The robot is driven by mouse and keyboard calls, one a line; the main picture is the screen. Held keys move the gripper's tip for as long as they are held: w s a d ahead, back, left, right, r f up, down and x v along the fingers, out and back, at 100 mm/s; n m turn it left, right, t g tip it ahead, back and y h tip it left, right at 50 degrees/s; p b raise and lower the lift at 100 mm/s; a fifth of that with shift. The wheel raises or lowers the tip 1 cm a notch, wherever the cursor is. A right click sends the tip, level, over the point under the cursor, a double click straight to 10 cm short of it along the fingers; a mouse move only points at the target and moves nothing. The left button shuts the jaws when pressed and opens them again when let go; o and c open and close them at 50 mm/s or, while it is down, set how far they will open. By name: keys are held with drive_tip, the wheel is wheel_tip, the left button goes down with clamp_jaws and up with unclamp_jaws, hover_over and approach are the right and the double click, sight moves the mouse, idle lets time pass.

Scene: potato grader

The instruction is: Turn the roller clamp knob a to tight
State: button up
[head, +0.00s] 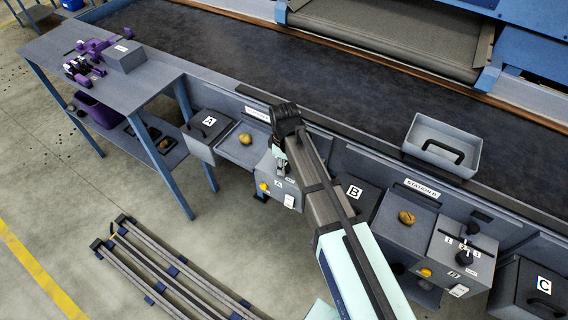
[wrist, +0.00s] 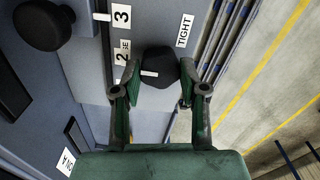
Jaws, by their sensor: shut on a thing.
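The roller clamp knob a (wrist: 160,68) is a black knob in the wrist view, with a white mark on its left side. My gripper (wrist: 159,86) has its green fingers on both sides of the knob and is shut on it. A TIGHT label (wrist: 185,30) is up and right of the knob. A label ending in "SE" (wrist: 123,46) is to its left, partly hidden by a finger. The white mark faces left, towards that side. In the head view my gripper (head: 279,150) is at the station A control box (head: 270,177), and the knob is not clear.
A larger black knob (wrist: 42,24) is near the wrist view's upper left, by number labels. In the head view, a potato (head: 245,138) lies left of the box. The black bin B (head: 352,190) is right of it, behind my arm. Rails (head: 165,270) lie on the floor.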

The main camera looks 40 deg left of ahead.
drive_tip(key=shift+m, duration=0.4)
drive_tip(key=m+b, duration=0.1)
drive_tip(key=m, duration=0.4)
drive_tip(key=shift+f, duration=0.1)
drive_tip(key=m+b, duration=0.1)
drive_tip(key=m, duration=0.5)
drive_tip(key=shift+m, duration=0.4)
drive_tip(key=m, duration=0.5)
drive_tip(key=shift+d+b, duration=0.1)
drive_tip(key=shift+b, duration=0.2)
drive_tip(key=m, duration=0.6)
drive_tip(key=shift+m, duration=0.3)
drive_tip(key=o, duration=1.1)
drive_tip(key=shift+o, duration=0.2)
